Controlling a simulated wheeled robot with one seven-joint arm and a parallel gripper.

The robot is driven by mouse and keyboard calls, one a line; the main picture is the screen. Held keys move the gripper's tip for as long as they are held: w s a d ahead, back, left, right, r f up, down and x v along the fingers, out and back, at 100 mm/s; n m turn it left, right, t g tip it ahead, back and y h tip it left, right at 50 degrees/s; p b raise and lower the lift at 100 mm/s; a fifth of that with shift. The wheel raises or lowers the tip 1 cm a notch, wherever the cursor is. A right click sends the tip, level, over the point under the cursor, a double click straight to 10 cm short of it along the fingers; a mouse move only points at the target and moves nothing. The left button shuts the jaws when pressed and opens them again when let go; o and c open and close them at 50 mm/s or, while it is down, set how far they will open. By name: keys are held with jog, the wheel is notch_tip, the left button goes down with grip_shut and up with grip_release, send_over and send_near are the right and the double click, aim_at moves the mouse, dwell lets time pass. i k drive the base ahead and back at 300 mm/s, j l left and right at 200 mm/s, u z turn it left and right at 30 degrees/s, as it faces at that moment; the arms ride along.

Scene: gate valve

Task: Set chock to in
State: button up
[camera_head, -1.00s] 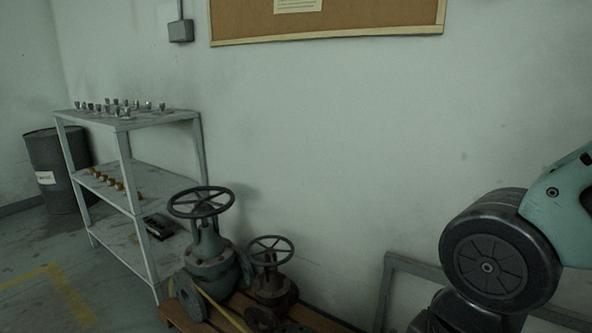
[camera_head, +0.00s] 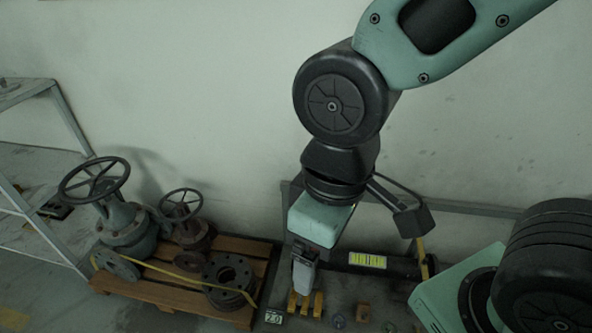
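My gripper (camera_head: 304,290) hangs below my teal wrist in the lower middle of the head view, over a dark bench top. Yellow pieces show at its lower end; I cannot tell whether they are fingertips or something beneath them, nor whether the gripper is open or shut. A small orange-brown block (camera_head: 363,312) lies on the bench to the right of the gripper. It may be the chock, but it is too small to be sure.
A pallet (camera_head: 150,288) with two handwheel valves (camera_head: 122,222) (camera_head: 186,225) and a flange (camera_head: 229,278) stands left of the bench. A shelf (camera_head: 40,165) is at far left. A small "2.0" tag (camera_head: 273,318) and a yellow-green label (camera_head: 367,260) show at the bench.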

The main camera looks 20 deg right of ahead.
aim_at(364, 308)
jog(key=k+z, duration=0.3)
jog(key=k, duration=0.15)
jog(key=k+l+z, duration=0.3)
jog(key=k+j, duration=0.1)
